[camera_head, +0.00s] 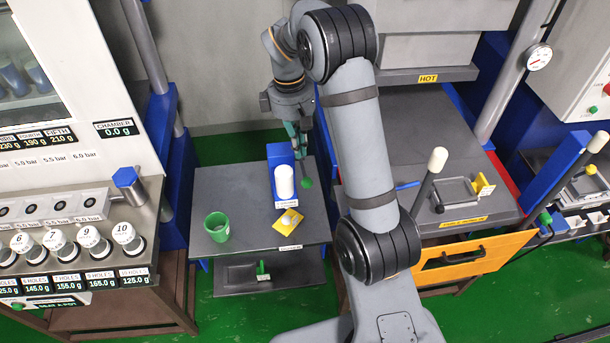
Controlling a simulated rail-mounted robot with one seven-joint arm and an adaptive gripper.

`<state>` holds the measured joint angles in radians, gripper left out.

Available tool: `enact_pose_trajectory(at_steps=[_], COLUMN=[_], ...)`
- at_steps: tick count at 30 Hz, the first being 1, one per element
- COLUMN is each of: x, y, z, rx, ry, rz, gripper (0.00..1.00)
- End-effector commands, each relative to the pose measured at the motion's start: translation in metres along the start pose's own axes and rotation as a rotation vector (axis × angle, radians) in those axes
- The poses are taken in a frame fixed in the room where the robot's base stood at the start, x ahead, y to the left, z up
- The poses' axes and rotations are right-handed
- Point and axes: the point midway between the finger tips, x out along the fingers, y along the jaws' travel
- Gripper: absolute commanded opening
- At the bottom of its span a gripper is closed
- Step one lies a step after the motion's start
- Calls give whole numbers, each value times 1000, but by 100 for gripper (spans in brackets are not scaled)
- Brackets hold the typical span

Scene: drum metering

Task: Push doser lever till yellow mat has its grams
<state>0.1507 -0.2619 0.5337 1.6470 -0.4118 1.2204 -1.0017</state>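The doser (283,182) is a blue stand with a white cylinder, on a small grey table left of my arm. Its lever seems to be the thin piece ending in a green knob (307,183) at its right side. The yellow mat (279,228) lies on the table in front of the doser, with a small whitish thing on it, too small to make out. My gripper (300,150) points down behind and slightly right of the doser, near the lever. Its fingertips are small and partly unclear, so contact with the lever and finger opening cannot be told.
A green cup (217,229) stands on the grey table (235,190), left of the mat. A lower shelf (300,277) holds a small green-marked item. A panel with numbered knobs (60,240) is at left. A hot press (426,78) with a white-tipped lever (437,160) stands at right.

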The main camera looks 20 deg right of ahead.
Motion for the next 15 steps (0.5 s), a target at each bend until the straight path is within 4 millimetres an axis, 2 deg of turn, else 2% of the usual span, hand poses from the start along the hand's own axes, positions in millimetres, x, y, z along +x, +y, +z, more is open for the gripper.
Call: enact_pose_trajectory(at_steps=[9,15], x=[42,61], y=[0,0], z=[0,0], rx=[0,0], ry=[0,0], rz=[-1,0], gripper=[0,0])
